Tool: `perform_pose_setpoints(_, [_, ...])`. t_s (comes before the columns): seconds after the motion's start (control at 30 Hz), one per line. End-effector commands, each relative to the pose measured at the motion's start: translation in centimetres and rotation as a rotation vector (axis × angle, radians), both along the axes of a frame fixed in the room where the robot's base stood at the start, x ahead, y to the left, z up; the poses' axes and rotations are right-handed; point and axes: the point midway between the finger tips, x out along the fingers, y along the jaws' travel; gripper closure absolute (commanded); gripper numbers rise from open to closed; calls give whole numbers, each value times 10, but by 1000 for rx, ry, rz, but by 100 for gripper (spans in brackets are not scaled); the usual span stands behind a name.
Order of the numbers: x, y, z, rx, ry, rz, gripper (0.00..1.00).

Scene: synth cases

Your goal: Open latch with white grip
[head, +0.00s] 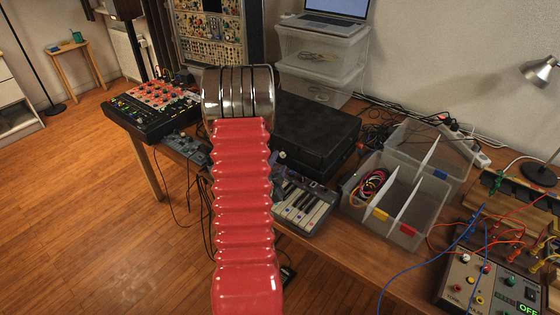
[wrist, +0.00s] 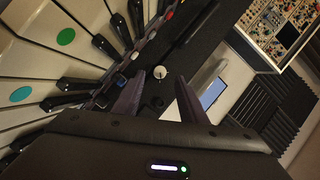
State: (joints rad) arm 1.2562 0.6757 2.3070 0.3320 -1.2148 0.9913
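A closed black case (head: 315,132) lies on the bench behind the keyboard in the head view. A small latch with a round white grip (head: 282,155) shows at its front, just right of my red arm. In the wrist view the white grip (wrist: 160,72) appears between the tips of my gripper (wrist: 162,80). The two dark fingers stand apart with nothing clearly held between them. I cannot tell how far the grip is from the fingertips. In the head view my arm hides the gripper and the left part of the case.
A small keyboard (head: 303,205) lies close in front of the case; its keys (wrist: 60,65) fill the left of the wrist view. A clear divided bin (head: 385,228) with cables stands to the right. A red-and-black mixer (head: 150,108) stands at the left. Loose cables lie behind the case.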

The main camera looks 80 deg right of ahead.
Motion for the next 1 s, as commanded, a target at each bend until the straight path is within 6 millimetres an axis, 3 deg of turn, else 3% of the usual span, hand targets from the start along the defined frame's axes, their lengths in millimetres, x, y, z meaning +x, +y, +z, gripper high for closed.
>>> perform_pose_setpoints(0.3, [0, -37, -8, -1, 0, 0, 62])
perform_pose_setpoints(0.67, [1, -41, -9, 1, 0, 1, 62])
perform_pose_setpoints(1.0, [-1, -41, -9, 0, 0, -1, 85])
